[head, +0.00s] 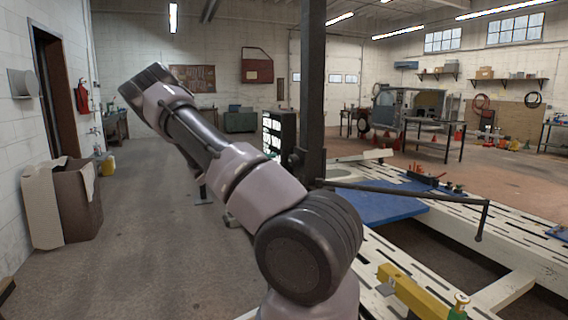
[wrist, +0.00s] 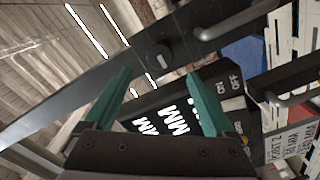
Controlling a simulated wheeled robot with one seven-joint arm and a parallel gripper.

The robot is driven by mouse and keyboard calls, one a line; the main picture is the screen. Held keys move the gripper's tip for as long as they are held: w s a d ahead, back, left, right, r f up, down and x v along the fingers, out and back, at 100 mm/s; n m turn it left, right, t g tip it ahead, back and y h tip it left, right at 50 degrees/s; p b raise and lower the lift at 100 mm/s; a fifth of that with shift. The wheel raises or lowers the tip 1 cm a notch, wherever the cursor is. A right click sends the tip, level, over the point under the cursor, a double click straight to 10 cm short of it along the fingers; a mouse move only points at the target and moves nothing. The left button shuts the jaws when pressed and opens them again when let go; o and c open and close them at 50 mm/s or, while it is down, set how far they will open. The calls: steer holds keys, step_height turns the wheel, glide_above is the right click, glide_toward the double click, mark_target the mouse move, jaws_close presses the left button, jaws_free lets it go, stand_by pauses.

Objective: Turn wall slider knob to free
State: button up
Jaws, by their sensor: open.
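A round dark knob (wrist: 158,55) with a light pointer mark sits on a long dark grey post in the wrist view. I cannot tell for certain that it is the wall slider knob, nor which setting it points to. My gripper (wrist: 160,92) shows two teal fingers, spread wide with nothing between them. The knob lies beyond the fingertips, roughly between their lines, and apart from them. In the head view the dark upright post (head: 313,85) stands at the centre; my gripper is hidden there behind my arm.
A black panel (wrist: 172,118) with white markings and ON and OFF labels is beyond the fingers; it also shows beside the post in the head view (head: 278,128). A bar handle (wrist: 235,22) projects near the knob. A white slotted bench frame (head: 420,265) spreads right. Open floor lies left.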

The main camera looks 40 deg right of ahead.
mark_target(291, 161)
steer(key=x, duration=0.8)
steer(key=shift+s+d, duration=0.15)
steer(key=shift+d, duration=0.15)
steer(key=c, duration=1.4)
